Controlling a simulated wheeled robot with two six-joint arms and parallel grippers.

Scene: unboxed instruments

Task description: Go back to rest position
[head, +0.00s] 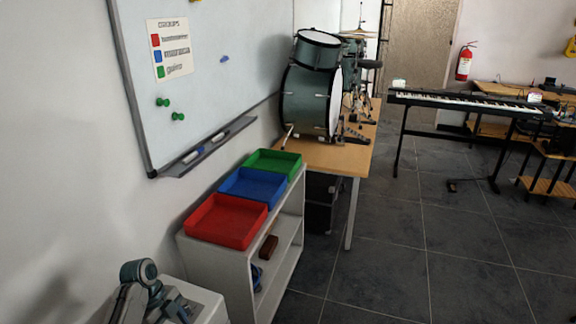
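Grey-teal jointed parts show at the bottom left, in front of a white surface, and look like links of an arm. I cannot make out any gripper fingers on them. My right arm and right gripper are outside the view. No held object is visible.
A white shelf (246,266) bears red (228,221), blue (252,188) and green (272,163) trays, which look empty. A whiteboard (215,70) hangs above. Drums (311,98) stand on a wooden table (340,158). A keyboard (465,103) stands right. The tiled floor (400,250) is clear.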

